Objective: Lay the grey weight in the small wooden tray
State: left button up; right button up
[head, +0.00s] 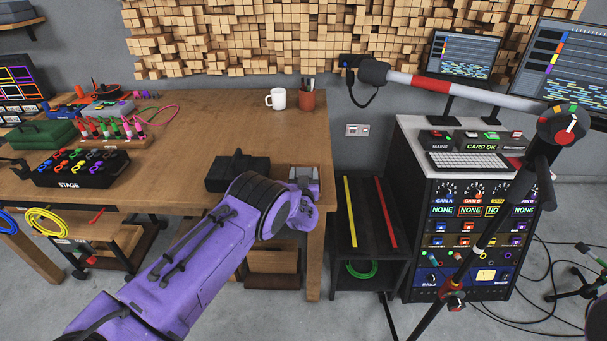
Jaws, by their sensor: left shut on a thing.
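My left gripper (305,181) is over the right end of the wooden workbench, at the end of my purple arm. It is shut on a small grey thing, which looks like the grey weight; the fingers and wrist hide most of it. I cannot make out the small wooden tray for sure on the bench top; my arm covers part of the bench. My right gripper is not in view; a bit of purple at the bottom right corner may be my right arm.
A black box (238,171) stands just left of the gripper. A white mug (276,98) and a brown pen cup (306,101) stand at the back of the workbench (215,115). A boom stand (535,160) and an equipment rack (468,210) are at right.

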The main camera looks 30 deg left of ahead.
pick_arm(q)
jog(key=o, duration=1.1)
jog(key=shift+f, duration=0.1)
jog(key=o, duration=0.4)
